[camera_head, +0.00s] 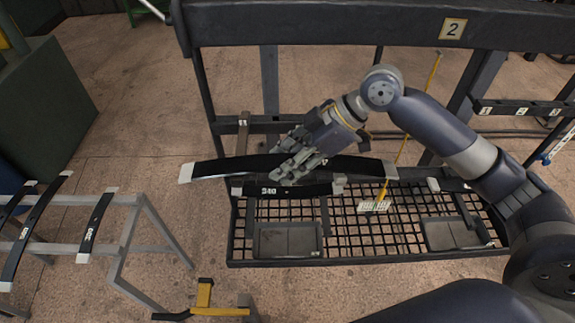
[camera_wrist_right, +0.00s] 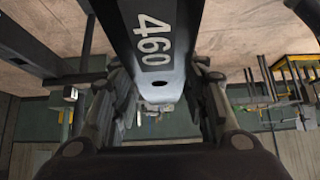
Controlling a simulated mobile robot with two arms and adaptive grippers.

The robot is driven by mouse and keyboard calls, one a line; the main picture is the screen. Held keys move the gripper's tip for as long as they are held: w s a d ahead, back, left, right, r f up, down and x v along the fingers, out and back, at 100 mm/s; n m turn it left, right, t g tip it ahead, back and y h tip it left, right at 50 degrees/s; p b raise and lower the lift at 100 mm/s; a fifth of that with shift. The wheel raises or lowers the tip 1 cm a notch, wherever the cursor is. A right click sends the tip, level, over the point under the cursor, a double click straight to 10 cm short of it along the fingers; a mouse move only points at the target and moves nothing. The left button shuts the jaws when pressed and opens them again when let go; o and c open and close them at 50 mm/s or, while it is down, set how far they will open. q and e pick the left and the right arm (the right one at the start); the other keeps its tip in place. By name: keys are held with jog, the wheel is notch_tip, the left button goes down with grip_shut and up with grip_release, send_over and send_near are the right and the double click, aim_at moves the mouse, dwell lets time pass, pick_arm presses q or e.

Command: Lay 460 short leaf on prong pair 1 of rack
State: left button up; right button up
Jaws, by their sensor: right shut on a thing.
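My right gripper (camera_head: 298,162) is shut on a long black leaf with pale ends (camera_head: 225,168), held level across the left part of the rack (camera_head: 330,33). In the right wrist view, this leaf (camera_wrist_right: 158,60) reads "460" and sits between the fingers (camera_wrist_right: 160,105). The gripper hides its middle in the head view. A shorter black leaf (camera_head: 300,190), its number looking like "340", shows just in front of and below it. A small tag (camera_head: 243,118) is on the post behind. I cannot tell whether the held leaf touches any prong. My left gripper is not in view.
A grey stand (camera_head: 130,232) with several black leaves is at the left. A mesh shelf (camera_head: 370,243) with dark trays is below the rack. A yellow-handled brush (camera_head: 376,206) leans there. A yellow object (camera_head: 205,295) is at the bottom. Numbered tags mark a bar (camera_head: 520,107) at right.

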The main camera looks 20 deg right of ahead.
aim_at(294, 155)
jog(key=shift+w+d+r, duration=0.1)
jog(key=shift+w+d, duration=0.05)
jog(key=shift+w, duration=0.45)
jog(key=shift+w+d+r, duration=0.1)
jog(key=shift+w, duration=0.45)
jog(key=shift+f+b, duration=0.6)
jog(key=shift+f, duration=0.75)
